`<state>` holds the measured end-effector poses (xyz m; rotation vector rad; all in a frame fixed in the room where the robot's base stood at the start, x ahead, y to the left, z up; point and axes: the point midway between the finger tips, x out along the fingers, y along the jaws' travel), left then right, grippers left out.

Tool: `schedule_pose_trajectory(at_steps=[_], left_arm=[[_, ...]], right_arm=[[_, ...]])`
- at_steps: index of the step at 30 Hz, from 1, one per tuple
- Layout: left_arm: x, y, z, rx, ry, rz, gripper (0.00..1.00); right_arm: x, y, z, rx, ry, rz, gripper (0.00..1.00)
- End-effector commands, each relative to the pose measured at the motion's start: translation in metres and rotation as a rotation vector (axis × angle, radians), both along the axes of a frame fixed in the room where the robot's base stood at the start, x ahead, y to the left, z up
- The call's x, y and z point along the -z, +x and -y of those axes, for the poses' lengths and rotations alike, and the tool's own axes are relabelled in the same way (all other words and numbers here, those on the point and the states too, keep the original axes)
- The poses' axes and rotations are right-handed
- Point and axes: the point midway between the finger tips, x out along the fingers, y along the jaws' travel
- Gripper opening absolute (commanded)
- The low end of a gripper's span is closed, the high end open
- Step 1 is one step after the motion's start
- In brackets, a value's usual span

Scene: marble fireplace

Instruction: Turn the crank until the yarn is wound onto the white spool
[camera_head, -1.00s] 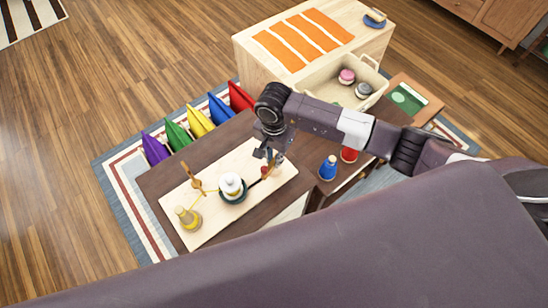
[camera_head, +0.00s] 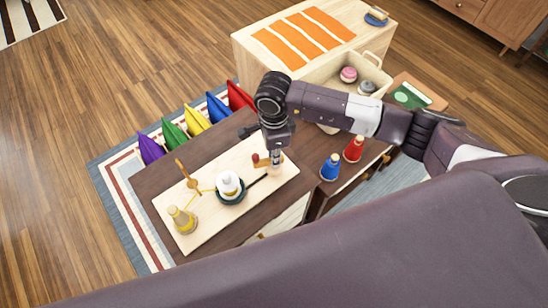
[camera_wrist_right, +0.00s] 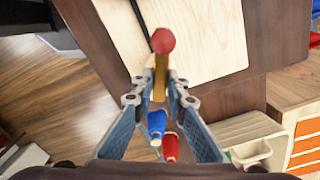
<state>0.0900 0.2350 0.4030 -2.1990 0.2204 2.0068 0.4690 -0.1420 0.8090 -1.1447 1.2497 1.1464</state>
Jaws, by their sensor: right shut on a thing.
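The yarn winder stands on a pale wooden board (camera_head: 218,218) on a dark brown table. The white spool (camera_head: 228,183) stands upright on a dark green round base. A yellow yarn cone (camera_head: 182,219) stands at the near left of the board; a thin yellow strand runs past a wooden guide (camera_head: 187,180) towards the spool. My right gripper (camera_head: 275,160) is over the board's right end, shut on the wooden crank handle, whose red knob (camera_wrist_right: 163,41) shows beyond the fingers (camera_wrist_right: 157,90) in the wrist view. The black crank arm (camera_head: 257,179) leads to the base. My left gripper is not in view.
Blue (camera_head: 331,167) and red (camera_head: 354,149) yarn cones stand right of the board, under my right arm. Several coloured cushions (camera_head: 199,121) line the table's far side. A basket (camera_head: 332,80) with yarn balls stands behind the arm.

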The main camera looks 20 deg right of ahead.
Motion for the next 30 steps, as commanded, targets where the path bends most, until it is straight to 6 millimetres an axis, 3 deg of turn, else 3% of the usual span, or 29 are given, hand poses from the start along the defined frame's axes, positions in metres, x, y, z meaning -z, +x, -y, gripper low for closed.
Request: schedule_pose_trajectory(at_steps=[12, 27, 28, 30], left_arm=[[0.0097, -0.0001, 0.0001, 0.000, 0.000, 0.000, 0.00], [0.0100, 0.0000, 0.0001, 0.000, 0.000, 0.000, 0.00], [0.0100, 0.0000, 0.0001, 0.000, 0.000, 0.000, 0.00], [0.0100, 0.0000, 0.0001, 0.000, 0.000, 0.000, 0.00]], right_arm=[[0.0001, 0.0002, -0.0001, 0.161, 0.001, 0.001, 0.00], [-0.0006, 0.0003, -0.0002, 0.177, 0.001, 0.001, 0.00], [-0.0006, 0.0004, -0.0001, 0.177, 0.001, 0.001, 0.16], [-0.0005, 0.0004, -0.0002, 0.176, 0.001, 0.001, 0.24]])
